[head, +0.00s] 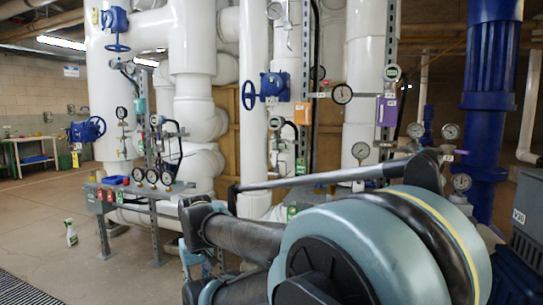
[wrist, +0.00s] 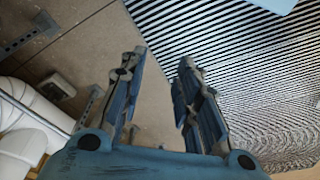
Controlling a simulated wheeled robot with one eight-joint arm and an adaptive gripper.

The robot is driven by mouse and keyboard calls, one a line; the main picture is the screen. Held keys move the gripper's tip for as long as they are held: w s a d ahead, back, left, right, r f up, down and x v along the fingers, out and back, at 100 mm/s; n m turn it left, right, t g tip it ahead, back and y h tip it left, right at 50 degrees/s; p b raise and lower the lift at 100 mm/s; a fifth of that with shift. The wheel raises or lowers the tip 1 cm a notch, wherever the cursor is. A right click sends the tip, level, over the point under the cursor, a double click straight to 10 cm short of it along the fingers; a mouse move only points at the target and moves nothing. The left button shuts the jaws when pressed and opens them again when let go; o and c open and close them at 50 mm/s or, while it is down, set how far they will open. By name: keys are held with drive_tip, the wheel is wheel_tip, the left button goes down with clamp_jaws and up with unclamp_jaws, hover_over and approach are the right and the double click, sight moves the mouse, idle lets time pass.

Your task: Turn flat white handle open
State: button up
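I cannot clearly make out a flat white handle in either view. My gripper (wrist: 162,57) is open in the wrist view, with two separate fingers and nothing between them. Bare floor and striped grating show beyond the fingertips. In the head view my arm covers the lower right and hides part of the pipework behind it. I cannot pick out the gripper's fingertips there.
Large white pipes (head: 192,45) carry blue handwheel valves (head: 273,86) and several gauges. A metal bench (head: 150,188) stands at left. A blue column (head: 490,70) rises at right. Striped grating (wrist: 235,60) covers part of the floor.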

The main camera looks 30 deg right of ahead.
sight(274, 151)
drive_tip(key=w+d+r+n+t+h, duration=0.3)
drive_tip(key=w+d+r+h, duration=0.2)
drive_tip(key=w+d+r, duration=0.65)
drive_tip(key=w+d+r+n+t+h, duration=0.3)
drive_tip(key=w+d+r, duration=0.5)
drive_tip(key=d, duration=0.7)
drive_tip(key=w+d+r+n+t+h, duration=0.25)
drive_tip(key=w+d+r+h, duration=0.35)
drive_tip(key=w+d+r, duration=0.45)
drive_tip(key=shift+m+t, duration=0.35)
drive_tip(key=shift+t, duration=0.1)
drive_tip(key=x, duration=0.6)
drive_tip(key=f+x, duration=0.1)
drive_tip(key=x, duration=0.5)
drive_tip(key=f+x, duration=0.1)
drive_tip(key=x, duration=0.5)
drive_tip(key=shift+s+d+f, duration=0.15)
drive_tip(key=shift+d, duration=0.3)
